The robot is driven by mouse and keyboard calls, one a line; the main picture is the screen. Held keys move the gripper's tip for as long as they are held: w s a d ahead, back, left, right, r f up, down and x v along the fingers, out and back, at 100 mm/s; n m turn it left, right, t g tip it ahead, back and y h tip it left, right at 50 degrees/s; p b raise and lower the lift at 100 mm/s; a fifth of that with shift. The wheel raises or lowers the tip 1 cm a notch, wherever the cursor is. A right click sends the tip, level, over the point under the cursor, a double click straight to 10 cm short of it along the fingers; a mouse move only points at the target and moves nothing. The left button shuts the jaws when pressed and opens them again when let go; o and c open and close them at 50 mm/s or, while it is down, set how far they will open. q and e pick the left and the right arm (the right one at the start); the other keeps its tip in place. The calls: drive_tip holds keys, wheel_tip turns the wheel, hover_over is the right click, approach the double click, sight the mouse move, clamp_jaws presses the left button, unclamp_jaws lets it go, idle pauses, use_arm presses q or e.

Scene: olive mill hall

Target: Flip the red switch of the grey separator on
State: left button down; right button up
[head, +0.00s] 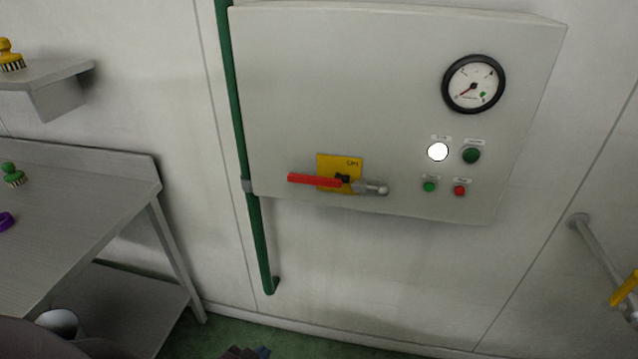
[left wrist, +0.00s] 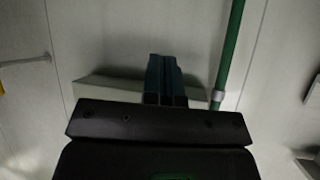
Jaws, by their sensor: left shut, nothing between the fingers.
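A grey cabinet (head: 350,80) hangs on the wall, taken to be the separator's. On its lower left, a red lever (head: 314,180) lies nearly level across a yellow plate (head: 326,162), pointing left. A silver round-ended stub (head: 374,188) sticks out to its right. The plate's small lettering is hard to read. My left gripper (head: 248,352) barely shows at the bottom edge of the head view, well below the lever. In the left wrist view its fingers (left wrist: 165,80) are together and empty. The lever is not seen there. My right gripper is not in view.
A gauge (head: 473,84), a white lamp (head: 438,151) and green and red buttons (head: 460,190) sit on the cabinet's right. A green pipe (head: 256,235) runs along its left side. A steel table (head: 80,205) stands left. A grey pipe (head: 598,250) juts at right.

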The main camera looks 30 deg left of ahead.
use_arm(q)
drive_tip(key=w+d+r+n+t+h+b, duration=0.1)
drive_tip(key=w+d+n+t+h+b, duration=0.15)
drive_tip(key=w+b, duration=0.5)
drive_tip(key=w+d+n+t+h+b, duration=0.1)
drive_tip(key=w+t+h+b, duration=0.2)
drive_tip(key=w, duration=0.8)
drive_tip(key=a+r+m+t+y+b, duration=0.1)
drive_tip(key=a+r+m+t+y, duration=0.1)
drive_tip(key=m, duration=0.9)
drive_tip(key=a+r+m+t+y+b, duration=0.2)
drive_tip(key=m+y, duration=0.4)
drive_tip(key=m, duration=0.6)
drive_tip(key=a+r+m+t+y+b, duration=0.1)
drive_tip(key=a+r+m+t+y, duration=0.2)
drive_tip(key=m, duration=0.9)
wheel_tip(320, 180, up, 3)
drive_tip(key=shift+w+a+r+t+y, duration=0.1)
drive_tip(key=shift+w+a+t+y, duration=0.25)
drive_tip(key=shift+t+y, duration=0.55)
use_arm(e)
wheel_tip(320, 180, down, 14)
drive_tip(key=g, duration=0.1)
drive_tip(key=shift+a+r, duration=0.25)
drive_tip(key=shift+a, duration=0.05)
use_arm(q)
drive_tip(key=shift+w+d, duration=0.1)
